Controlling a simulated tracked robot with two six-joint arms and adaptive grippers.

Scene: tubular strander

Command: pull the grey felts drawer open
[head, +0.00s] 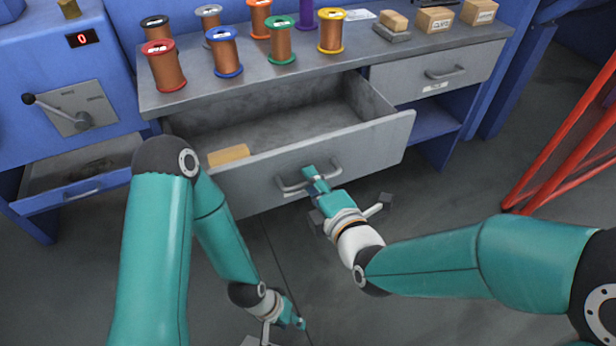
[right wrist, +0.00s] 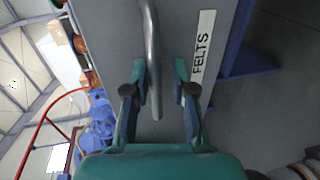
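The grey felts drawer (head: 375,140) stands pulled out from under the bench, with its inside showing and a tan block (head: 229,155) in it. Its bar handle (head: 292,184) is on the front. My right gripper (head: 313,178) is at this handle. In the right wrist view the handle (right wrist: 153,45) lies between the two open fingers of my right gripper (right wrist: 158,92), with a gap visible beside the bar. The FELTS label (right wrist: 203,48) shows beside the handle. My left gripper (head: 298,322) is low over the floor, away from the drawer; its fingers are too small to read.
Several wire spools (head: 281,42) and small boxes (head: 434,20) stand on the bench top (head: 330,68). A second grey drawer (head: 440,72) at the right is shut. A blue drawer (head: 75,190) at the left is partly open. Red rails (head: 570,150) stand at the right. Floor before the bench is clear.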

